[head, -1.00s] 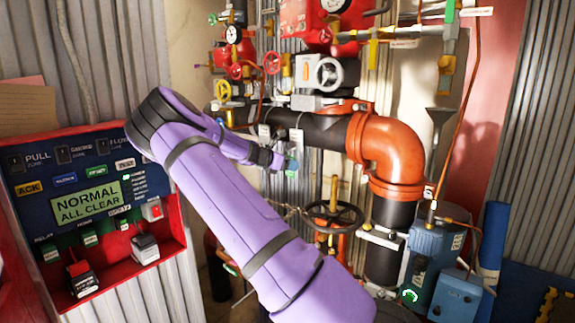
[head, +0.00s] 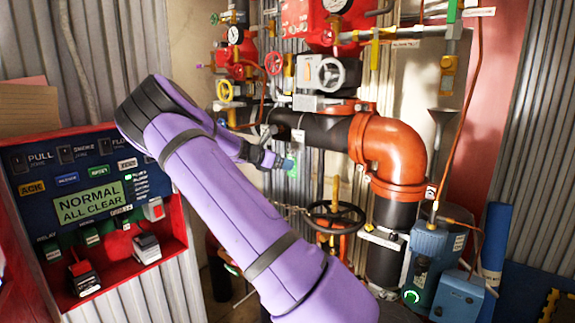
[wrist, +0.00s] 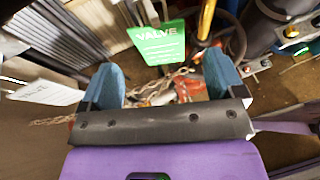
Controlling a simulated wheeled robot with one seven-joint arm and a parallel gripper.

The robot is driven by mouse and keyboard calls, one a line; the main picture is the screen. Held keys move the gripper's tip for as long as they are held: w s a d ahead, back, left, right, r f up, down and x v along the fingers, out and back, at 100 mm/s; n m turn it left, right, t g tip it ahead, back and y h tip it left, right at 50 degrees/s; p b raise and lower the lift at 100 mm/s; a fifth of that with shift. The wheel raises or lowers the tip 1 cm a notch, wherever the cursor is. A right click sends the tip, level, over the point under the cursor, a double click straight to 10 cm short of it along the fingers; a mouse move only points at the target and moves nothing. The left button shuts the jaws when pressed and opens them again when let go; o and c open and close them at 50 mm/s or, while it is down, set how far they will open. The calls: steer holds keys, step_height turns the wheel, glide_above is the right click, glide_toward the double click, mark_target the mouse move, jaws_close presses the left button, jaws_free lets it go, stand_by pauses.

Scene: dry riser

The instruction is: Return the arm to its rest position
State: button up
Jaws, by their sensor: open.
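My purple arm reaches up from the bottom of the head view, bends at an elbow on the left, and points back toward the pipes. My gripper (head: 284,163) is small there, in front of the corrugated wall below the black pipe (head: 322,131). In the wrist view my gripper (wrist: 163,82) shows two blue fingers spread wide apart, with nothing held between them. A green VALVE tag (wrist: 158,44) shows beyond the fingers, and a chain (wrist: 160,88) shows through the gap. Whether the tag touches a finger I cannot tell.
A black handwheel (head: 335,217) stands below and right of my gripper. An orange elbow pipe (head: 395,150) and a blue pump unit (head: 433,262) are on the right. The red-framed control panel (head: 90,200) is close to my elbow on the left. A white tag (wrist: 45,92) hangs left.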

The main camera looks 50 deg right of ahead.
steer(key=v, duration=0.6)
steer(key=shift+a, duration=0.25)
steer(key=shift+r, duration=0.1)
steer(key=a+r+n+t+y, duration=0.7)
steer(key=a+n+t, duration=0.4)
steer(key=n, duration=1)
steer(key=s+a+r+n+t+y, duration=0.1)
steer(key=s+a+r+n+y, duration=0.25)
steer(key=a+n, duration=0.3)
steer(key=s+a+r+n+t+y, duration=0.2)
steer(key=s+a+n+y, duration=0.1)
steer(key=s+a+n, duration=0.3)
steer(key=s+a+n+g+y, duration=0.3)
steer(key=s+a+n, duration=0.6)
steer(key=s+n, duration=0.5)
steer(key=s+f+n+g+h, duration=0.3)
steer(key=s+n, duration=0.5)
steer(key=s, duration=0.6)
steer(key=shift+a+f, duration=0.4)
